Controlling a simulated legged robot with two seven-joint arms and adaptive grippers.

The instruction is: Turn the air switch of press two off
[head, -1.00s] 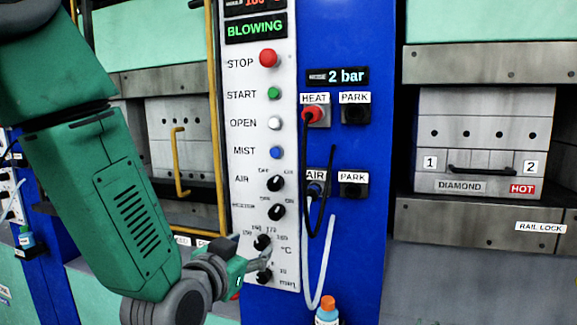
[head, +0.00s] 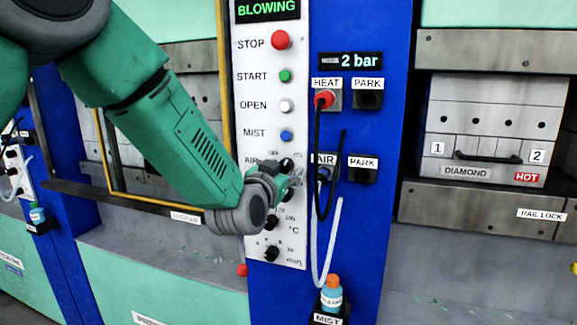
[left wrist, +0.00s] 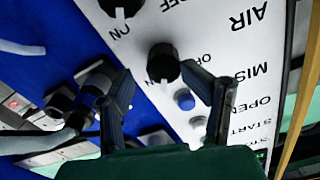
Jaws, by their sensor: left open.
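The white control panel (head: 252,210) stands upright on a blue column, with a black AIR switch knob (left wrist: 163,63) below the blue MIST button. In the left wrist view the knob lies between the tips of my open left gripper (left wrist: 158,78); I cannot tell whether they touch it. In the head view my left gripper (head: 292,180) is in front of the AIR row and hides part of the knob and its labels. A white mark shows on the knob, but its setting is unclear. No press number is readable. My right gripper is out of view.
Another black knob (left wrist: 120,8) is close to the AIR switch. The blue MIST button (head: 286,135) is just above it. Black and white hoses (head: 333,240) hang right of the panel. A MIST bottle (head: 331,295) stands below them. A HOT mould (head: 482,130) is farther right.

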